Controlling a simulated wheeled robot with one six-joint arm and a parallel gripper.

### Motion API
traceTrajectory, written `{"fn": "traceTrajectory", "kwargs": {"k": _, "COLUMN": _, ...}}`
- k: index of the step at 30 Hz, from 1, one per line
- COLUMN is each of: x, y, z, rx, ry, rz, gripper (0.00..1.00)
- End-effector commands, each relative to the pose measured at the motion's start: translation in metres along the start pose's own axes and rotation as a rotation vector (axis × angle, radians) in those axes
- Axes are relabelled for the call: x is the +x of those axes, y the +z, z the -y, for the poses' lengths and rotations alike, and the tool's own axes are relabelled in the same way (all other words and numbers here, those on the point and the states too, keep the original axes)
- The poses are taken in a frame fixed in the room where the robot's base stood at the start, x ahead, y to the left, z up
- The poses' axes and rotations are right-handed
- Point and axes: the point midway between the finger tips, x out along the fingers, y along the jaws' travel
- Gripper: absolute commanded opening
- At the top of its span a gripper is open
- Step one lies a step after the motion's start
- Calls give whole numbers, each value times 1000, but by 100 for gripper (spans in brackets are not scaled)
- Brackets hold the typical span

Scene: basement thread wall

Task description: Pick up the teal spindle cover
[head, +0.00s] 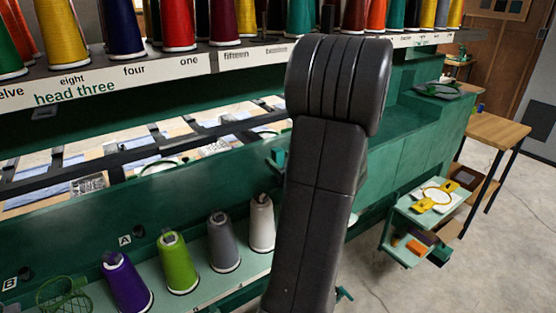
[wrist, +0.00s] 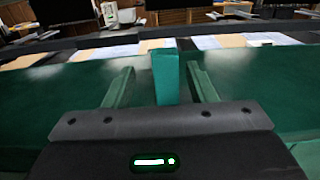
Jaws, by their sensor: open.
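The teal spindle cover (wrist: 166,78) is an upright, box-like teal piece in the wrist view, standing in front of the dark green machine panel. My gripper (wrist: 160,68) is open, with one green finger to the left of the cover and one to the right. Gaps show on both sides, and I cannot tell how far the fingers reach along it. The cover's lower end is hidden by my gripper body. In the head view a small teal piece (head: 278,157), which looks like the cover, shows at the left edge of my arm; my gripper is hidden there.
Purple (head: 127,283), green (head: 177,262), grey (head: 223,242) and white (head: 262,222) thread cones stand on a lower ledge. More cones line the upper shelf (head: 150,69). A small cart (head: 412,215) and a wooden table (head: 499,130) stand right; open floor lies there.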

Motion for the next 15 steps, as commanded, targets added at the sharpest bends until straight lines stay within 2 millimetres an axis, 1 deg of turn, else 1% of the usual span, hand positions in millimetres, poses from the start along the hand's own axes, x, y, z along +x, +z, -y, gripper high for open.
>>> {"fn": "traceTrajectory", "kwargs": {"k": 4, "x": 16, "y": 2, "z": 3, "rx": 0, "ry": 3, "rz": -1, "gripper": 51}}
{"fn": "traceTrajectory", "kwargs": {"k": 7, "x": 31, "y": 3, "z": 7, "rx": 0, "ry": 3, "rz": -1, "gripper": 51}}
{"fn": "traceTrajectory", "kwargs": {"k": 9, "x": 42, "y": 2, "z": 6, "rx": 0, "ry": 4, "rz": -1, "gripper": 51}}
{"fn": "traceTrajectory", "kwargs": {"k": 12, "x": 49, "y": 2, "z": 6, "rx": -1, "ry": 2, "rz": 0, "gripper": 51}}
{"fn": "traceTrajectory", "kwargs": {"k": 15, "x": 50, "y": 1, "z": 7, "rx": -1, "ry": 0, "rz": -1, "gripper": 51}}
